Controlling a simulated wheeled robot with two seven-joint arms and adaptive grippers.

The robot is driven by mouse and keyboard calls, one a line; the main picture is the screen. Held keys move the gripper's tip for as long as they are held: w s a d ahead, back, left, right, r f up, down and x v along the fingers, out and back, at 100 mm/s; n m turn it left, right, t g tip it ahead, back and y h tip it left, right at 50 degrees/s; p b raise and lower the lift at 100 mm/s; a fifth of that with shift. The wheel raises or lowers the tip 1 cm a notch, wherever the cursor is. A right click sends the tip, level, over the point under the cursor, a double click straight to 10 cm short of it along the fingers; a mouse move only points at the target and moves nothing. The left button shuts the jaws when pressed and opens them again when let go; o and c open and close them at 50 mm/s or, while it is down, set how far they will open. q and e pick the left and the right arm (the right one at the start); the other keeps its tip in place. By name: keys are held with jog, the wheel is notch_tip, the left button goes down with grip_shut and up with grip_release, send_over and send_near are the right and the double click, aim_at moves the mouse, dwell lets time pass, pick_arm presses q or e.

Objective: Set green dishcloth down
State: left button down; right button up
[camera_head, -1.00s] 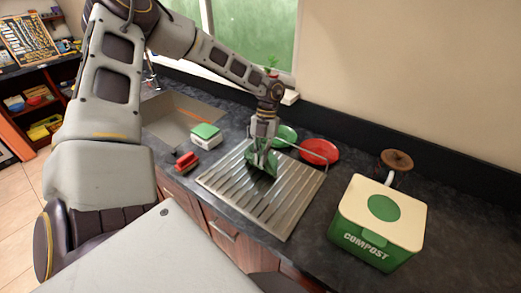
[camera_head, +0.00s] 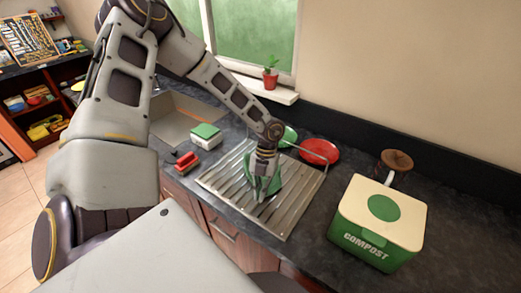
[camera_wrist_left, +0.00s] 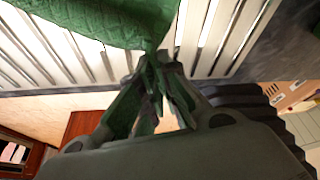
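The green dishcloth (camera_head: 275,184) is at the metal drying rack (camera_head: 225,182), partly hidden behind my left gripper (camera_head: 261,198). In the left wrist view the quilted dishcloth (camera_wrist_left: 105,18) spreads over the rack's slats and narrows to a corner at my left fingertips (camera_wrist_left: 158,62). The fingers are close together and look shut on that corner. I cannot tell how much of the cloth rests on the rack. My right gripper is not in view.
A green plate (camera_head: 289,136) and red plate (camera_head: 320,151) lie behind the rack. A potted plant (camera_head: 270,78) stands on the sill.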

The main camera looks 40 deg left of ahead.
pick_arm(q)
jog(key=shift+s+d+f, duration=0.7)
jog(key=shift+s+f, duration=0.15)
jog(key=shift+f, duration=0.1)
jog(key=c, duration=1.2)
grip_release()
jog(key=shift+c, duration=0.2)
jog(key=shift+r, duration=0.15)
jog(key=shift+s+d+r, duration=0.2)
jog(key=shift+s+r, duration=0.05)
jog(key=shift+r, duration=0.45)
jog(key=shift+s+d+r, duration=0.2)
jog(key=shift+r, duration=0.5)
notch_tip(320, 180, up, 7)
jog(key=s+d+p, duration=0.2)
jog(key=shift+s+p, duration=0.15)
jog(key=shift+p, duration=0.25)
